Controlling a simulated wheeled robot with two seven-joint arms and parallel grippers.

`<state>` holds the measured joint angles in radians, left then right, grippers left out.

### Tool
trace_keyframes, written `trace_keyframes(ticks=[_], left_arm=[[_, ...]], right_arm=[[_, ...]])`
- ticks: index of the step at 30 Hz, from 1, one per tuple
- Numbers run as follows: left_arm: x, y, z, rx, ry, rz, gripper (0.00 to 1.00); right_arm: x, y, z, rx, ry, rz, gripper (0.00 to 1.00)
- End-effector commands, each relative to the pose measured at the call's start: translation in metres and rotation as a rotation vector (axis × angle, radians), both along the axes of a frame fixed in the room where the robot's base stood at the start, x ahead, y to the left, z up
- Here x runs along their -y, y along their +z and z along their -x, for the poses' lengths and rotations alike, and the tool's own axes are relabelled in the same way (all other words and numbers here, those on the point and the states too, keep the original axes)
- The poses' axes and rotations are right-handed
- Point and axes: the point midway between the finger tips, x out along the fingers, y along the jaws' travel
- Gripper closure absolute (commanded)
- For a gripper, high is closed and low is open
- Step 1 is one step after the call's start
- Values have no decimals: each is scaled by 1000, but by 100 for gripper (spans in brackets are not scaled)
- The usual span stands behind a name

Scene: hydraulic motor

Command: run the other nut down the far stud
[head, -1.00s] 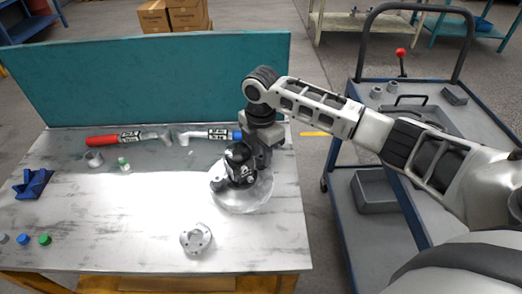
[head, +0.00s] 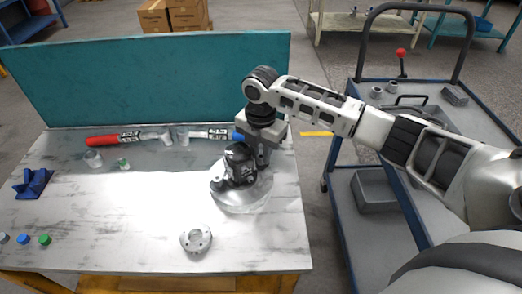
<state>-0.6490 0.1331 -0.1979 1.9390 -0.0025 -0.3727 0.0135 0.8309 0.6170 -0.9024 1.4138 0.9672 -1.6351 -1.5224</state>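The black hydraulic motor (head: 240,165) stands on a round light base (head: 238,200) at the right of the workbench. My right gripper (head: 262,160) points down at the far right side of the motor. Its fingers are partly hidden behind the motor, so I cannot tell whether they are shut on a nut. The studs and nuts are too small or hidden to make out. A grey flanged ring (head: 196,238) lies on the bench in front of the motor. My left gripper is not in view.
Red-handled (head: 103,141) and blue-handled (head: 220,134) tools lie near the teal back panel (head: 160,75). A grey ring (head: 93,158), a small green-topped part (head: 123,163), a blue block (head: 33,183) and small caps (head: 22,239) are at left. A blue trolley (head: 340,215) stands right. The front middle bench is mostly clear.

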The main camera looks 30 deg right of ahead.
Motion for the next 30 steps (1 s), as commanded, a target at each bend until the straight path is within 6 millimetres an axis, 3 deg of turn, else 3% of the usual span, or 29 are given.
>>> trace_keyframes(ticks=[6,15,26,30], left_arm=[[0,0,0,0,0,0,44],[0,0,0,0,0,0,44],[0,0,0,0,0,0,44],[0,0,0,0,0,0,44]], right_arm=[[0,0,0,0,-47,-1,100],[0,-1,0,0,-467,-1,100],[0,-1,0,0,-520,-1,100],[0,-2,0,0,-698,-1,100]])
